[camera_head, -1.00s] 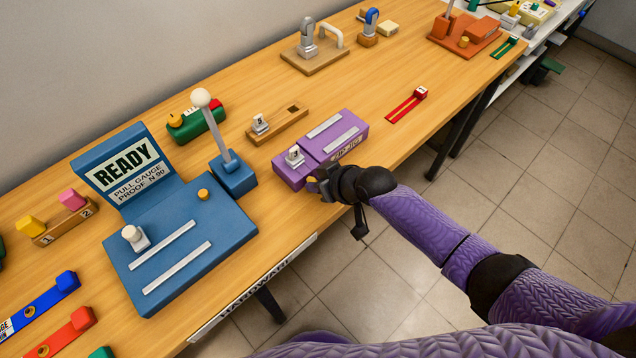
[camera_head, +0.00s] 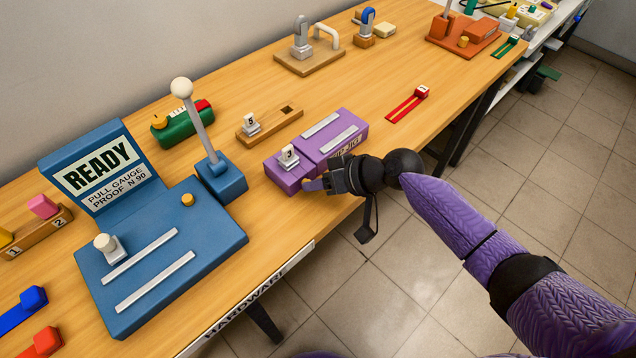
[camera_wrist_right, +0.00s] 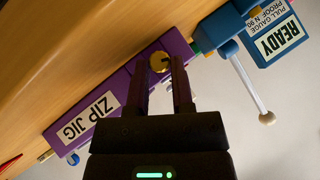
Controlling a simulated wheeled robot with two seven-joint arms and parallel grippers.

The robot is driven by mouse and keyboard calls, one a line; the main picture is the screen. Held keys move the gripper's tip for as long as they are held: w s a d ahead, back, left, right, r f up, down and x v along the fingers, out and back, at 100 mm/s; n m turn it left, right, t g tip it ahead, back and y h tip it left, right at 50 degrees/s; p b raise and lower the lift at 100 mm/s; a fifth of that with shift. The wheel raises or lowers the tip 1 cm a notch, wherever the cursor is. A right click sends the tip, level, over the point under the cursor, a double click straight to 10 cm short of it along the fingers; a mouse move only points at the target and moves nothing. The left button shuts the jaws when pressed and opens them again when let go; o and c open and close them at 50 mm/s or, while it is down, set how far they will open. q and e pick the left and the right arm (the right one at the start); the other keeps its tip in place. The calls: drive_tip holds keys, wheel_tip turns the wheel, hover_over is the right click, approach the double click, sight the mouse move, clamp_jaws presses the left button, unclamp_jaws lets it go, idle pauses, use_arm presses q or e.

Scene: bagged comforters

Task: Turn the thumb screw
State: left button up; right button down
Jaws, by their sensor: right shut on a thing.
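The purple zip jig (camera_head: 316,150) lies near the front edge of the wooden table, with two pale strips and a white numbered slider on top. In the right wrist view its front face (camera_wrist_right: 112,97) reads ZIP JIG. A round brass thumb screw (camera_wrist_right: 159,62) sits on that face, near one end. My right gripper (camera_wrist_right: 160,66) is shut on the thumb screw, one finger on each side. My left gripper is not in view.
A blue pull gauge (camera_head: 165,255) with a READY sign and a white-balled lever (camera_head: 200,120) stands left of the jig. A wooden slider block (camera_head: 270,124) lies behind it. A red strip (camera_head: 408,104) lies to the right. Open floor is in front of the table.

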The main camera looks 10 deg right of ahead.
drive_tip(key=shift+c, duration=2.4)
unclamp_jaws()
drive_tip(key=p+v, duration=0.2)
drive_tip(key=v, duration=0.8)
